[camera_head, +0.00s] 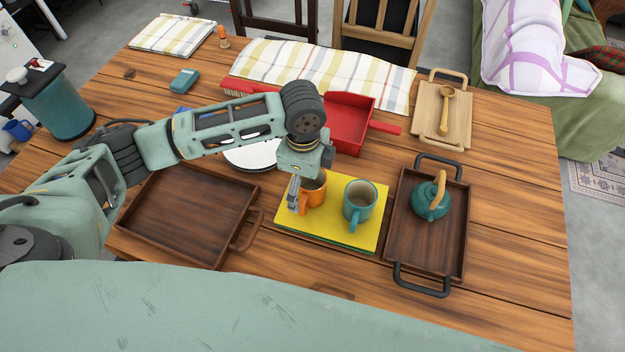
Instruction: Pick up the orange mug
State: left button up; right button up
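The orange mug (315,194) stands upright on a yellow board (290,236) in the middle of the table. A teal mug (361,199) stands on the same board, just to its right. My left arm reaches in from the left. My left gripper (293,196) points down at the left side of the orange mug, close to its handle, and hides part of the mug. Whether the fingers touch or grip the mug cannot be told. My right gripper is not in view.
An empty dark tray (185,213) lies left of the board. Another dark tray (455,239) to the right bears a teal teapot (431,197). A white plate (251,157), red dustpan (348,118) and striped cloth (300,65) lie behind. The table's right front is clear.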

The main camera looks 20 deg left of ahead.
pick_arm(q)
jog(key=shift+s+d+f, duration=0.1)
jog(key=shift+f, duration=0.35)
jog(key=f, duration=0.3)
jog(key=f+p, duration=0.1)
jog(key=shift+w+d+f, duration=0.15)
jog(key=shift+w+d, duration=0.1)
jog(key=shift+d, duration=0.05)
jog(key=shift+f, duration=0.1)
jog(key=c, duration=1.4)
jog(key=shift+c, duration=0.6)
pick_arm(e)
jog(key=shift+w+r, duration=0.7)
